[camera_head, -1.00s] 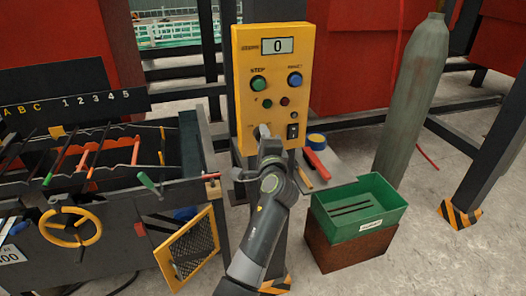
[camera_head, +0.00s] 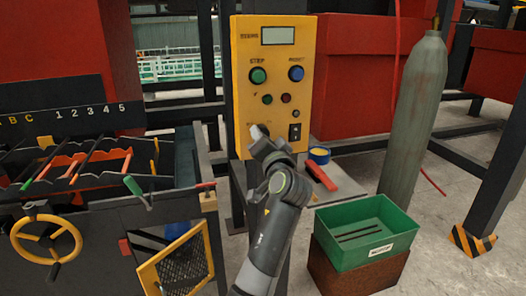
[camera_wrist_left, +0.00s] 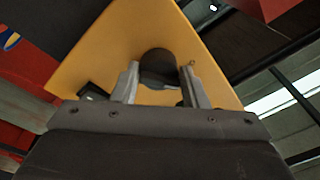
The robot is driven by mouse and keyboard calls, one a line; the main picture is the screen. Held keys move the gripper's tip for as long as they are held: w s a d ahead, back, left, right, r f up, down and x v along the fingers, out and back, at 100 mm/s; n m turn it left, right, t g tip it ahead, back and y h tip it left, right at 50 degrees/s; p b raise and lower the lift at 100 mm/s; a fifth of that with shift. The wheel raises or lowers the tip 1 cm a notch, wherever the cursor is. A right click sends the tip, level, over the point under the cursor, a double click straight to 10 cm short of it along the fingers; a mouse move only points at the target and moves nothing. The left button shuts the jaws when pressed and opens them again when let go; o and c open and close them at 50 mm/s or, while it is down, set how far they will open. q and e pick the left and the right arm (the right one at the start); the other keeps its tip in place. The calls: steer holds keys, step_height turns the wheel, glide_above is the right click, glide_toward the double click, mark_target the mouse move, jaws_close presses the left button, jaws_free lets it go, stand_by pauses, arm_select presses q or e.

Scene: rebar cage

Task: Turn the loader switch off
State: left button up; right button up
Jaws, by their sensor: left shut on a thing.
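A yellow control box (camera_head: 271,82) stands upright in the middle of the head view. Its display (camera_head: 277,36) is blank. My left gripper (camera_head: 259,136) is at the lower left of the box's face and hides most of what it holds. In the left wrist view my left gripper (camera_wrist_left: 160,86) has its two fingers on either side of a dark round knob (camera_wrist_left: 158,62) on the yellow panel (camera_wrist_left: 115,50), shut on it. The panel looks tilted there. My right gripper is not in view.
A green button (camera_head: 258,75) and a blue button (camera_head: 296,73) are higher on the box. A green bin (camera_head: 367,256) stands lower right, a gas cylinder (camera_head: 413,115) behind it. A yellow handwheel (camera_head: 46,241) and a mesh flap (camera_head: 176,262) are at left.

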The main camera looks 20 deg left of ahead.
arm_select(q)
steer(key=n+b, duration=0.2)
steer(key=shift+f+n, duration=0.1)
steer(key=shift+n, duration=0.2)
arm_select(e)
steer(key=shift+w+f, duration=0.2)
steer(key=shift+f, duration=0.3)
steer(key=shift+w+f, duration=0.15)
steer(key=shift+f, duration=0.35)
arm_select(q)
steer(key=o, duration=0.9)
steer(key=shift+w, duration=0.15)
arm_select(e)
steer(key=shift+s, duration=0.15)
arm_select(q)
steer(key=shift+o, duration=0.2)
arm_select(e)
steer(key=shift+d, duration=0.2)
